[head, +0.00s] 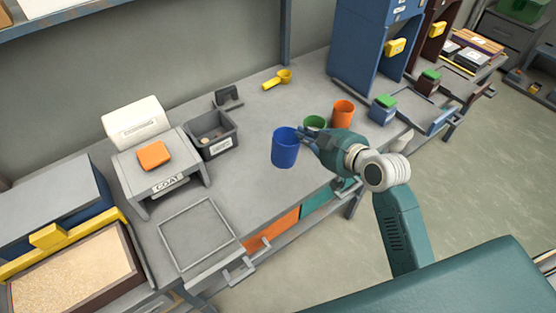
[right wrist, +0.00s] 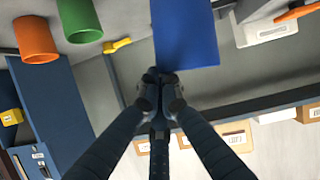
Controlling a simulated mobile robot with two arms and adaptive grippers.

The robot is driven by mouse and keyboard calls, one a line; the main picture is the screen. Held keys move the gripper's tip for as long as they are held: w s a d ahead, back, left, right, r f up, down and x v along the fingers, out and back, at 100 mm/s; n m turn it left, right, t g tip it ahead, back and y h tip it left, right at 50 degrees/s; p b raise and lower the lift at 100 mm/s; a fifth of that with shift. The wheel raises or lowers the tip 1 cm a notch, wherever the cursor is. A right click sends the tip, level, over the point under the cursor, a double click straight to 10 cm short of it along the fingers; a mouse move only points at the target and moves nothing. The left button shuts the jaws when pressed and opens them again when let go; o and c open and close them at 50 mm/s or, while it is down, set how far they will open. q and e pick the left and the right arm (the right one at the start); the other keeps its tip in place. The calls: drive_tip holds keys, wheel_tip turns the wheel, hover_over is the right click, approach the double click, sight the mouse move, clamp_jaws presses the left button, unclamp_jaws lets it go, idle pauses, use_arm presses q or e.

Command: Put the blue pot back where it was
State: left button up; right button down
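The blue pot (head: 285,150) is upright over the middle of the grey workbench (head: 245,180); I cannot tell whether its base touches the surface. My right gripper (head: 305,138) reaches it from the right, at its upper edge. In the right wrist view, the fingertips (right wrist: 160,82) are together at the edge of the blue pot (right wrist: 186,35), pinching its rim. The pot's far end runs out of that view. A green pot (head: 315,123) and an orange pot (head: 343,112) stand just behind the right gripper. My left gripper is not in view.
A square outlined frame (head: 165,245) lies at the bench front. A stand labelled COAT (head: 168,183) holds an orange block (head: 154,155). A dark bin (head: 228,142) is left of the blue pot. A yellow scoop (head: 277,79) lies behind; a blue cabinet (head: 360,50) stands right.

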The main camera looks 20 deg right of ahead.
sight(288, 144)
drive_tip(key=w+a+r+m+h+b, duration=0.1)
drive_tip(key=w+a+r+h+b, duration=0.2)
drive_tip(key=w+r, duration=0.5)
drive_tip(key=shift+t+h, duration=0.3)
drive_tip(key=shift+h, duration=0.3)
drive_tip(key=f, duration=0.5)
drive_tip(key=d+f, duration=0.1)
drive_tip(key=f, duration=0.4)
drive_tip(key=f+p, duration=0.1)
drive_tip(key=f, duration=0.4)
drive_tip(key=shift+d, duration=0.2)
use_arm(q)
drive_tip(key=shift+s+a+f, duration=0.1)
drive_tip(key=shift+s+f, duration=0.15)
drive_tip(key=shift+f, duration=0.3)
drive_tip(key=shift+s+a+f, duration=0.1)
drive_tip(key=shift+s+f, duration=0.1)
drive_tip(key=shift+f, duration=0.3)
use_arm(e)
wheel_tip(288, 144, down, 5)
drive_tip(key=shift+w+r, duration=0.1)
drive_tip(key=c, duration=2.4)
unclamp_jaws()
drive_tip(key=shift+f, duration=0.2)
drive_tip(key=shift+c, duration=0.2)
drive_tip(key=o, duration=0.5)
drive_tip(key=shift+c, duration=0.2)
